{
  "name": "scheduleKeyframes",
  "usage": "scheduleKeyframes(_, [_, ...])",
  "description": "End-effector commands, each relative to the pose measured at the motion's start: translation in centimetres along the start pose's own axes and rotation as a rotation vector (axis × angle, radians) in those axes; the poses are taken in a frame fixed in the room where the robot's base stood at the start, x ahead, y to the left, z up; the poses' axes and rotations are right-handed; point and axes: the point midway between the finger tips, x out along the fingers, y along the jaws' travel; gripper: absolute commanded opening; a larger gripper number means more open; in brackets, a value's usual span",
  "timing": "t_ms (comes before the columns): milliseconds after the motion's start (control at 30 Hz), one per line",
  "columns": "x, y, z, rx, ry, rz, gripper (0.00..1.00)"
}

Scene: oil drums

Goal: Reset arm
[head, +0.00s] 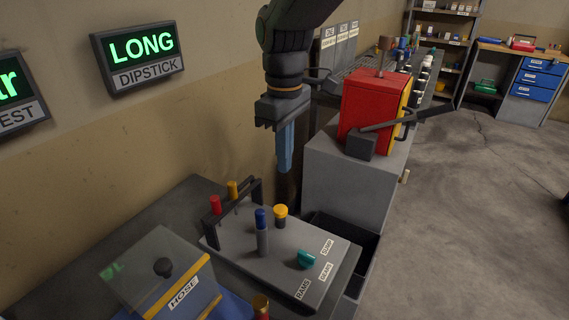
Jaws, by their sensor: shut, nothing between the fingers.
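My gripper (285,165) hangs from my dark arm at the upper middle of the head view. Its blue fingers point down and are shut, with nothing visible between them. It is in the air, above and behind a grey panel (290,241) and left of a grey cabinet (345,185) in the picture. It appears to touch nothing. The upper part of my arm runs out of the top of the view.
The panel carries a dark handle frame, red, yellow and blue-topped pieces, and a teal knob (306,259). A clear-lidded box labelled HOSE (178,291) stands front left. A red box (374,99) with a long lever (408,118) tops the cabinet. Open floor (470,220) lies right.

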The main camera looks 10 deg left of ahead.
Motion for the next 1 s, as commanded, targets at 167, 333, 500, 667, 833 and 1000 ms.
scheduleKeyframes(167, [0.0,0.0,0.0,0.000,0.000,0.000,0.00])
scheduleKeyframes(333, [0.0,0.0,0.0,0.000,0.000,0.000,0.00])
scheduleKeyframes(500, [0.0,0.0,0.0,0.000,0.001,0.000,0.00])
scheduleKeyframes(667, [1.3,1.7,3.5,0.132,0.009,0.006,0.00])
scheduleKeyframes(833, [4.4,4.1,12.1,0.465,0.033,0.023,0.00])
scheduleKeyframes(1000, [7.5,4.2,20.9,0.817,0.063,0.043,0.00])
